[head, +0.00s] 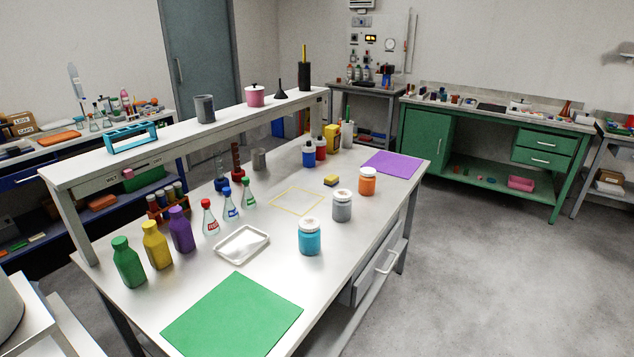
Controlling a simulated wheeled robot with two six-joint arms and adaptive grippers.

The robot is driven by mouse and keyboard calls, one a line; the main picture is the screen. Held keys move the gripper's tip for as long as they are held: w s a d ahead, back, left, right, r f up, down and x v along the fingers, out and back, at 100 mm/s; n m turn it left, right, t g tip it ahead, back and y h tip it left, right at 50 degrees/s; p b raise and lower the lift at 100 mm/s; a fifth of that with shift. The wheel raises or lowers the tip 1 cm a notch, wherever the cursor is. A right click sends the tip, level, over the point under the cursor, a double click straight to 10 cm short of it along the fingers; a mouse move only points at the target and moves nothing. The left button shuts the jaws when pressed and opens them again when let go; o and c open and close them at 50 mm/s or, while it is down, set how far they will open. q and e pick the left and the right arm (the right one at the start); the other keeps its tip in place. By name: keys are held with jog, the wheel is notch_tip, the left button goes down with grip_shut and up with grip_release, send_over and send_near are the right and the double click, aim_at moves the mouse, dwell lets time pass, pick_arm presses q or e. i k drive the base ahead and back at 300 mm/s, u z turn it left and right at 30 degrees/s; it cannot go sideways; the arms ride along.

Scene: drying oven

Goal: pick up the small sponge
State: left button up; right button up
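A small yellow block that looks like the sponge (331,180) lies on the white bench top (265,262). It sits just past the far right corner of a yellow outlined square (298,201), to the left of the orange jar (367,181). It is small in the picture, so its texture is hard to tell. Neither of my grippers shows in the head view, and nothing is seen touching the block.
A grey jar (342,205) and a blue jar (309,237) stand nearer along the right side. Small flasks (230,206) and a white tray (242,244) are to the left. A purple mat (391,163) and a green mat (232,315) lie flat. A raised shelf (228,118) runs along the left.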

aim_at(330, 180)
jog(key=z, duration=0.45)
jog(key=k, duration=0.55)
jog(key=z, duration=1.1)
jog(key=i, duration=2.95)
jog(key=u, duration=0.45)
jog(key=i, duration=1.1)
jog(key=u, duration=1.45)
jog(key=i, duration=1.05)
jog(key=u, duration=1.1)
jog(key=i, duration=0.3)
jog(key=z, duration=0.05)
